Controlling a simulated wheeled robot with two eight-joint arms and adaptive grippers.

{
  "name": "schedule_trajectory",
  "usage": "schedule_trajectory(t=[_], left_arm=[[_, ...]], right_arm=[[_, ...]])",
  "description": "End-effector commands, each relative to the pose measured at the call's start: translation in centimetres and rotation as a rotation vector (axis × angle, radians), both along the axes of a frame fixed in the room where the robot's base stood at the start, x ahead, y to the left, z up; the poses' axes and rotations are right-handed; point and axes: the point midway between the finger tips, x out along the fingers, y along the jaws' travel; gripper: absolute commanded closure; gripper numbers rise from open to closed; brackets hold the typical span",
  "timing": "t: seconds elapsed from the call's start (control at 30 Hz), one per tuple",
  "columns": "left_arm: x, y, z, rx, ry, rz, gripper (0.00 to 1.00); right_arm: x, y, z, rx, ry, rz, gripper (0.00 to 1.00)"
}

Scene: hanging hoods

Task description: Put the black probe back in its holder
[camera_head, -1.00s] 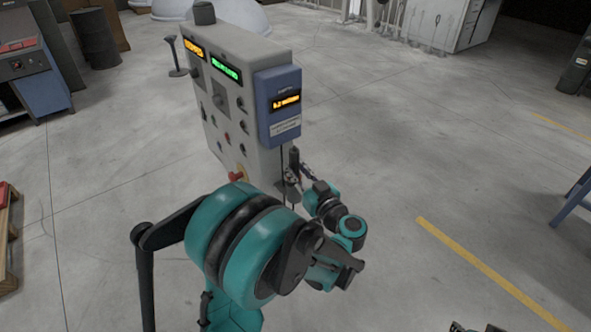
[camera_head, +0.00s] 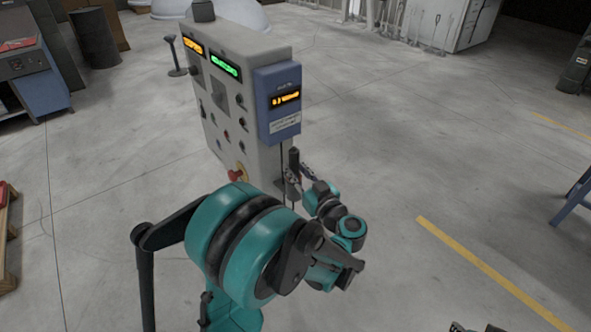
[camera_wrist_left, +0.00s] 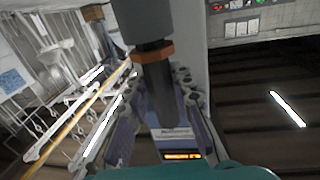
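The black probe (camera_head: 294,159) stands roughly upright just below the blue meter box (camera_head: 279,103) on the grey control panel. My left gripper (camera_head: 291,176) reaches it from the lower right. In the left wrist view the probe (camera_wrist_left: 158,85), with a copper-coloured ring and a wider grey part, lies between the two fingers (camera_wrist_left: 158,95), which appear closed on it. The meter box (camera_wrist_left: 178,143) with its orange readout shows behind it, low in that view. I cannot make out the holder. My right gripper (camera_head: 475,328) barely shows at the bottom edge; its fingers cannot be judged.
The grey control panel (camera_head: 222,105) carries knobs and a red knob (camera_head: 237,173) near its lower edge. A dark drum (camera_head: 95,38) and a blue machine (camera_head: 30,80) stand at left. A blue frame (camera_head: 575,200) is at the right edge.

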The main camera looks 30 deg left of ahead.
Motion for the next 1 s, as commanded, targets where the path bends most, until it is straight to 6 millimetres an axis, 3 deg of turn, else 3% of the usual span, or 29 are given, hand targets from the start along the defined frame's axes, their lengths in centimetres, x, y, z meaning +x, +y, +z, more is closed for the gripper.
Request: schedule_trajectory(t=[0.03,0.1,0.47,1.0], left_arm=[[0.0,0.0,0.0,0.000,0.000,0.000,0.64],[0.0,0.0,0.0,0.000,0.000,0.000,0.53],[-0.2,-0.5,0.0,0.000,0.000,-0.003,0.53],[-5.3,-9.3,0.0,0.000,0.000,-0.004,0.53]], right_arm=[[0.0,0.0,0.0,0.000,0.000,0.000,0.71],[0.0,0.0,0.0,0.000,0.000,0.000,0.71],[0.0,0.0,0.0,0.000,0.000,0.000,0.71],[0.0,0.0,0.0,0.000,0.000,0.000,0.71]])
